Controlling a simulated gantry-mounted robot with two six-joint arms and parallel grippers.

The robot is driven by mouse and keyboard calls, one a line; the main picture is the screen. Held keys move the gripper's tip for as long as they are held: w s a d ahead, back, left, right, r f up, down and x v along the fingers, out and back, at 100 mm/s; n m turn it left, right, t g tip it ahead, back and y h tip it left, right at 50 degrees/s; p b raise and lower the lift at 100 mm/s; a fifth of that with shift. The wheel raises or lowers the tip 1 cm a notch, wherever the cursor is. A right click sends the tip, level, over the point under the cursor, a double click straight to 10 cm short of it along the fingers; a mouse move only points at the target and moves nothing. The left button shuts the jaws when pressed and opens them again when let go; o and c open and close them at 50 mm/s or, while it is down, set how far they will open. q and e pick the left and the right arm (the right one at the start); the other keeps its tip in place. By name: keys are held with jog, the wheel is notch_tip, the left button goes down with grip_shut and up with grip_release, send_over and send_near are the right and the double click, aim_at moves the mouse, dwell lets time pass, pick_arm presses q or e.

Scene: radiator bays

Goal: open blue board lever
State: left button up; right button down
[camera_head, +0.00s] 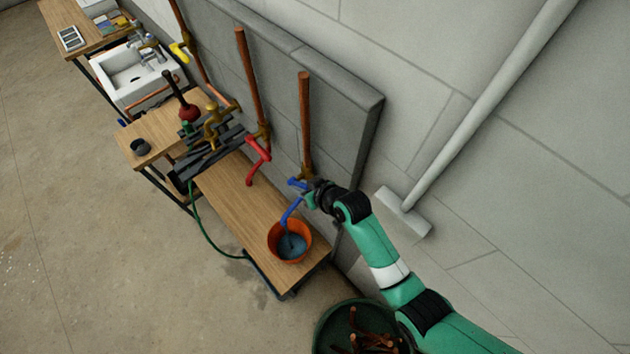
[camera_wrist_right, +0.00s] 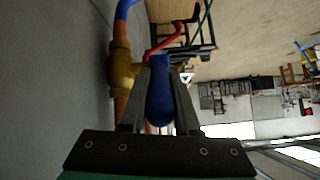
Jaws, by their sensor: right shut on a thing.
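The blue lever (camera_head: 297,183) sits on a brass valve at the foot of the rightmost copper pipe (camera_head: 304,120) on the grey board. My right gripper (camera_head: 311,196) is at the lever. In the right wrist view the blue lever handle (camera_wrist_right: 160,95) lies between the two fingers of my right gripper (camera_wrist_right: 160,90), which is shut on it. The brass valve body (camera_wrist_right: 122,68) shows just left of the fingers. A blue spout (camera_head: 291,212) curves down from the valve over an orange bucket (camera_head: 275,234). My left gripper is not in view.
The bucket holds something blue-grey and stands on a wooden bench (camera_head: 228,190). A red tap (camera_head: 257,160) is to the left. A dark green tub (camera_head: 322,330) stands on the floor below my arm. A white pipe (camera_head: 480,110) runs along the wall.

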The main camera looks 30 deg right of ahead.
jog(key=shift+w+r, duration=0.1)
dwell(0.3)
jog(key=c, duration=0.7)
grip_release()
jog(key=shift+o, duration=0.2)
